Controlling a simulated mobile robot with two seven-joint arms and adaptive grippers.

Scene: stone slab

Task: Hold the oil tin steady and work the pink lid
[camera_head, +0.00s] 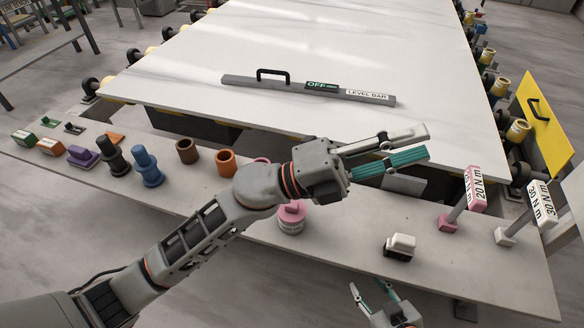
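A small pale tin with a pink lid (291,211) stands upright on the grey slab below my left forearm; I take it as the oil tin (290,227). The lid sits on its top, but I cannot tell whether it is tight. My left gripper (428,142) is open and empty, above the slab to the upper right of the tin, its fingers pointing right. My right gripper (370,286) is at the bottom edge, open and empty, to the lower right of the tin. Neither gripper touches the tin.
A pink ring-like thing (262,160) is partly hidden behind my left arm. Orange (226,162) and brown (187,151) cups, blue (147,166) and dark fittings stand left. A white-topped block (400,246) and torque-labelled tools (475,189) stand right. A level bar (308,88) lies behind.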

